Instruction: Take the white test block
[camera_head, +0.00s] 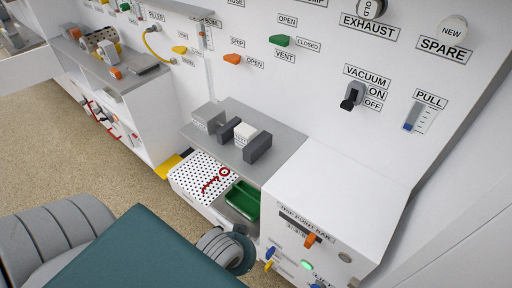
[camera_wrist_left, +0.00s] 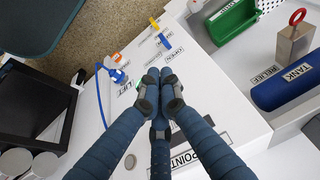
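A small block with a white top (camera_head: 245,134), which looks like the white test block, sits on the grey shelf (camera_head: 285,143) in the head view. It stands between two dark grey blocks (camera_head: 229,129) (camera_head: 257,148). I cannot make it out in the left wrist view. My right gripper is not in view.
A light grey block (camera_head: 208,117) stands left on the shelf. Below are a dotted white tray (camera_head: 188,178) with a red item and a green bin (camera_head: 244,199). The wrist view shows a blue cylinder (camera_wrist_left: 287,85) and a red-ringed block (camera_wrist_left: 293,46). A knobbed wall panel rises behind.

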